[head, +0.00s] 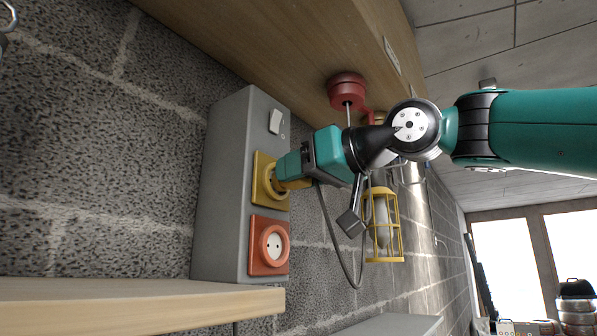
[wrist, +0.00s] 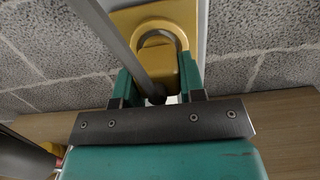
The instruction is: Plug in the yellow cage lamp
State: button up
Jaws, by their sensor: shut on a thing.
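The yellow cage lamp (head: 383,225) hangs upright by the wall, right of a grey outlet box (head: 222,190). The box has a yellow socket (head: 264,168) above a red socket (head: 269,246). My gripper (head: 283,173) is shut on a yellow plug (head: 290,184), right at the yellow socket. In the wrist view, the plug (wrist: 160,55) sits between the teal fingers, in front of the round opening of the yellow socket (wrist: 187,18). A dark cable hangs from the plug. The fingers hide part of the contact, so I cannot tell how deep the plug sits.
A white switch (head: 276,121) is at the top of the box. A wooden shelf (head: 130,300) runs below left, and a wooden board (head: 260,40) is overhead. A red reel (head: 346,91) hangs under the board. The red socket is empty.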

jog(key=shift+w+a, duration=0.25)
jog(key=shift+a, duration=0.05)
dwell(0.7)
jog(key=o, duration=1.1)
jog(key=shift+b+v, duration=1.25)
jog(key=shift+v, duration=7.45)
jog(key=shift+f, duration=0.1)
